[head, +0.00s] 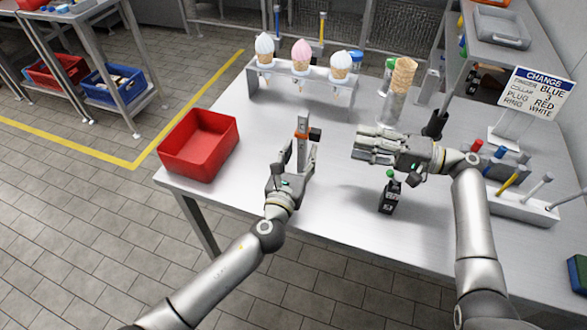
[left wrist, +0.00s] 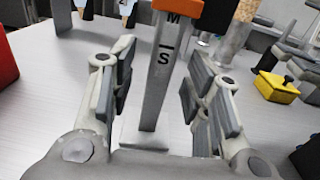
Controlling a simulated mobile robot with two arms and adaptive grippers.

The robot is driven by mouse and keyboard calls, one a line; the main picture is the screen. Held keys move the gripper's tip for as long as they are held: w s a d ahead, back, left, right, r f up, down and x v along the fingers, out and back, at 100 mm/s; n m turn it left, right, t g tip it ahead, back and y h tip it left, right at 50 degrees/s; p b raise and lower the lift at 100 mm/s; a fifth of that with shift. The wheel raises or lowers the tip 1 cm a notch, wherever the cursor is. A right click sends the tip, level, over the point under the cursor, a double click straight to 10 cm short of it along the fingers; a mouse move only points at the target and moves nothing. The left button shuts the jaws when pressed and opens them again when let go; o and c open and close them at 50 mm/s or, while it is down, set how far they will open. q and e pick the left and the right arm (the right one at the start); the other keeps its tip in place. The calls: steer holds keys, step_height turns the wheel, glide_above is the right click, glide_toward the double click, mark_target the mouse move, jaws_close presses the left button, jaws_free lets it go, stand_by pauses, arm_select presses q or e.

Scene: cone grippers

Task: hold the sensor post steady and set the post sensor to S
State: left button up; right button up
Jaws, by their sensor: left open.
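The sensor post (head: 302,150) stands upright on the table as a grey column with an orange sensor collar (head: 302,134) on its upper part. In the left wrist view the post (left wrist: 158,95) carries an S mark below the orange collar (left wrist: 180,8), with an M mark right under the collar's edge. My left gripper (head: 294,168) is open, with its fingers on either side of the lower post; gaps show between them and the post in the left wrist view (left wrist: 148,100). My right gripper (head: 360,147) is right of the post, pointing left, apart from it; its finger gap is unclear.
A red bin (head: 198,146) stands left on the table. A rack (head: 275,77) with three cones stands behind. A small dark block (head: 390,197) with a green knob stands in front of my right gripper. A sign (head: 537,91) and a tool tray (head: 525,205) are at right.

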arm_select(q)
steer(key=shift+x, duration=1.25)
steer(key=shift+c, duration=0.3)
